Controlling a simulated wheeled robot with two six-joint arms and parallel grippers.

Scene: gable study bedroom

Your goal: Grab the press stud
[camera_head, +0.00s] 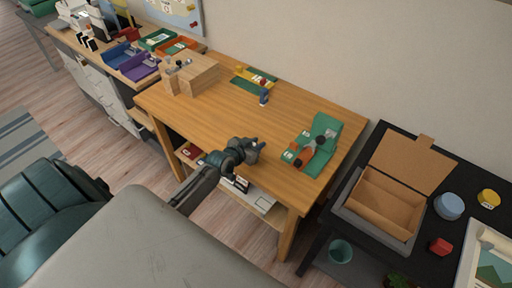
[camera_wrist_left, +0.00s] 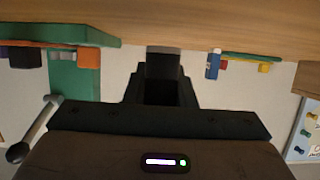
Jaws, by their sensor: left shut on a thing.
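My left gripper (camera_head: 258,146) is above the front part of the wooden table (camera_head: 225,115), left of the green fixture. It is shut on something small. In the left wrist view, a grey piece (camera_wrist_left: 163,64) shows at the dark jaws (camera_wrist_left: 162,90); I cannot tell for certain that it is the press stud. In the head view the held thing is too small to make out. My right gripper is not in view.
A green fixture (camera_head: 325,128) stands at the table's right end. A small blue item (camera_head: 264,97) stands near a green-and-yellow tray (camera_head: 243,84). A wooden block (camera_head: 200,73) is at the back left. An open cardboard box (camera_head: 384,203) sits on the black table. The wooden table's middle is clear.

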